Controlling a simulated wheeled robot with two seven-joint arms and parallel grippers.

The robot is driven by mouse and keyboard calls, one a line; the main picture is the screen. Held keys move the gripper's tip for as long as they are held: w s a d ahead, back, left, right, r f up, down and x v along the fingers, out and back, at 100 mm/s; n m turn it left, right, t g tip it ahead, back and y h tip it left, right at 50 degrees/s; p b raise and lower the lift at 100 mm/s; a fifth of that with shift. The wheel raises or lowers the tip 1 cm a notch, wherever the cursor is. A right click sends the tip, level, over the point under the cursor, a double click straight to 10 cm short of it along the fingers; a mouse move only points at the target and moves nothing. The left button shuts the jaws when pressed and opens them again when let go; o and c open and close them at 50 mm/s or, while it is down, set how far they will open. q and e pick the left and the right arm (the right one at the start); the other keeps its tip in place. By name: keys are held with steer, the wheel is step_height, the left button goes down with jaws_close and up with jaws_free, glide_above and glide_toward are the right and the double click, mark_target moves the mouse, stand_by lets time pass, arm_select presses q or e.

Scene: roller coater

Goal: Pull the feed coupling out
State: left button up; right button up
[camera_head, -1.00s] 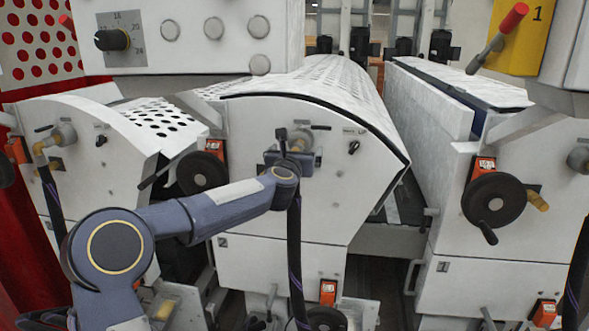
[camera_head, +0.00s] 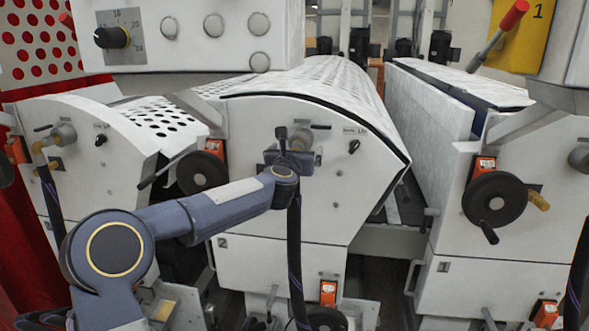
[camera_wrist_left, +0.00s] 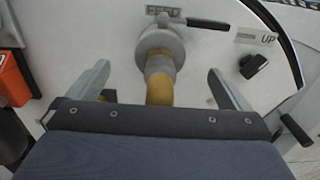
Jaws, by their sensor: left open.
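The feed coupling, a grey round collar (camera_wrist_left: 160,45) with a yellow hose end (camera_wrist_left: 160,88), is on a white machine panel under a "FEED" label in the left wrist view. In the head view its collar (camera_head: 304,138) shows just behind my left gripper (camera_head: 291,154), which hides most of it. In the left wrist view my left gripper (camera_wrist_left: 158,74) is open, with one finger on each side of the coupling and gaps between. A dark hose (camera_head: 295,240) hangs below the gripper in the head view. My right gripper is not in view.
A black latch (camera_wrist_left: 254,65) marked "UP" sits right of the coupling. A black handwheel (camera_head: 201,172) with an orange counter is to its left. Another handwheel (camera_head: 494,199) is on the right unit. A control box (camera_head: 190,35) overhangs at the upper left.

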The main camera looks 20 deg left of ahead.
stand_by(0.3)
arm_select(q)
jaws_close()
steer(key=shift+s+f+b, duration=0.1)
steer(key=shift+b, duration=0.2)
steer(key=shift+b+v, duration=1.5)
steer(key=shift+v, duration=1.4)
steer(key=shift+s, duration=0.15)
